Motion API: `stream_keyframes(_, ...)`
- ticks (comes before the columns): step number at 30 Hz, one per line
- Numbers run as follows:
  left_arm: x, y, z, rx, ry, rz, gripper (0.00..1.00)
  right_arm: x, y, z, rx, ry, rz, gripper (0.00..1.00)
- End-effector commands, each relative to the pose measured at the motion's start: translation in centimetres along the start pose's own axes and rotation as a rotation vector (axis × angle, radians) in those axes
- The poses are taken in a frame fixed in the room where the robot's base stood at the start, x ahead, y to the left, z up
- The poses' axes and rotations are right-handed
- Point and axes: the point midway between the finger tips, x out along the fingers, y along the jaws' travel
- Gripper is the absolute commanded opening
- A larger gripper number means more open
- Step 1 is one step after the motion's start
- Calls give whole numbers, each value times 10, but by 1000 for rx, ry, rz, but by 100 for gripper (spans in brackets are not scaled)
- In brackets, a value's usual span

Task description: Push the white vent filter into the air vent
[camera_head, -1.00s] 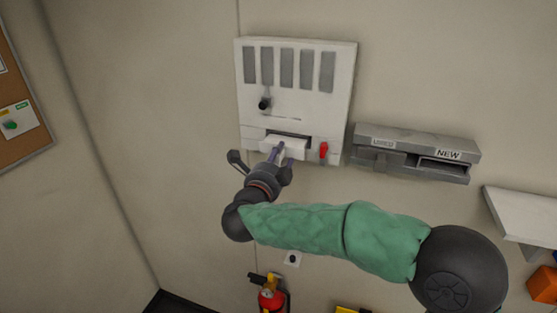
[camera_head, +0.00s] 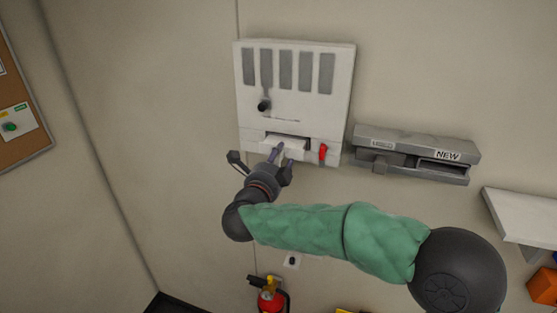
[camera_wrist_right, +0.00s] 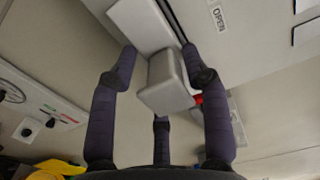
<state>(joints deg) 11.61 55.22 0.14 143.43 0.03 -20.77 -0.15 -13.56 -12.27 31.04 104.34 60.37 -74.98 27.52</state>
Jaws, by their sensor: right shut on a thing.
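The air vent is a slot (camera_head: 307,143) low on the front of a white wall unit (camera_head: 300,105). The white vent filter (camera_head: 296,153) is at the slot; how deep it sits cannot be told. In the right wrist view, a pale block (camera_wrist_right: 166,82), seemingly the filter's grip, is between the fingers. My right gripper (camera_head: 284,156) is shut on the filter from below and in front; it also shows in the right wrist view (camera_wrist_right: 163,70). The gripper partly hides the filter's near side. My left gripper is not in view.
A red switch (camera_head: 323,153) is just right of the slot, and a black knob (camera_head: 264,106) is above it. A grey holder labelled NEW (camera_head: 400,146) is on the wall to the right. A white shelf (camera_head: 520,213) and a fire extinguisher (camera_head: 268,299) are lower.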

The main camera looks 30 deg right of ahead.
Motion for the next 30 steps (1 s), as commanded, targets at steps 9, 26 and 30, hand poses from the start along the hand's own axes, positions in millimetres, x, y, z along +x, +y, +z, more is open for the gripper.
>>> stream_keyframes(9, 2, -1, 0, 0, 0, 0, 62, 4, 0, 0, 0, 1, -1, 13)
stream_keyframes(26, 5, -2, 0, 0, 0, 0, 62, 12, 0, 0, 0, 1, -1, 13)
stream_keyframes(30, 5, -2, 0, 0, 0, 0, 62, 12, 0, 0, 0, 0, -1, 13)
